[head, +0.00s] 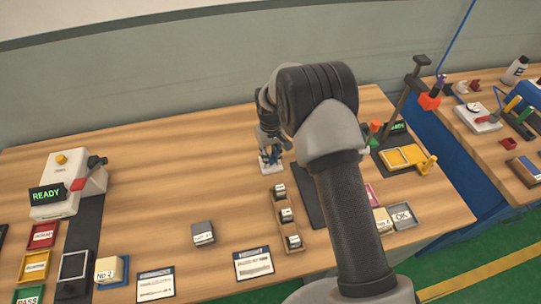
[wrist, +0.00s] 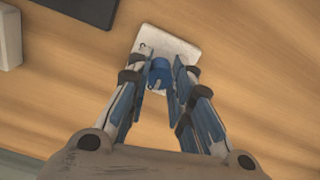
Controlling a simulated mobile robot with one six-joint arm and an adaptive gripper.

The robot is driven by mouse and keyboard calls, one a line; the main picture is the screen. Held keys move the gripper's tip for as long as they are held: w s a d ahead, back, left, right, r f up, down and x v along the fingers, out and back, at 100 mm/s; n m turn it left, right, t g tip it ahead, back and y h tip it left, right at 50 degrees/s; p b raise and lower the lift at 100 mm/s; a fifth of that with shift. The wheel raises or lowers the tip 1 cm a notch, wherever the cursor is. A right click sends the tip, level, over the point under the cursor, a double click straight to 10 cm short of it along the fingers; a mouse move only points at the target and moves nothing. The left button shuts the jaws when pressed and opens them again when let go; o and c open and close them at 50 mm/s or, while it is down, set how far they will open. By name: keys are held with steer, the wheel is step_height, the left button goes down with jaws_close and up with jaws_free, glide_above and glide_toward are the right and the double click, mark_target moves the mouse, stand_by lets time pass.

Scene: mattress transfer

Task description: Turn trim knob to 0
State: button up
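The trim knob (wrist: 158,73) is a small blue knob on a white plate (wrist: 177,46) in the wrist view. A small dark mark shows near the plate's upper left corner; no scale numbers are legible. My gripper (wrist: 160,84) is over the plate, with one finger on each side of the knob. I cannot tell whether the fingers press on the knob or stand just clear of it. In the head view, my gripper (head: 270,150) points down at the white plate (head: 266,168), and the knob is mostly hidden by the fingers.
A tray (head: 287,219) with several small blocks stands in front of the plate. A dark mat (head: 309,195) lies right of it, partly behind my arm. A white device with a READY display (head: 47,194) stands at the left. The table left of the plate is clear.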

mark_target(271, 158)
steer(key=shift+o, duration=0.7)
steer(key=shift+r, duration=0.25)
step_height(271, 158, up, 12)
steer(key=shift+f, duration=0.25)
steer(key=shift+r, duration=0.1)
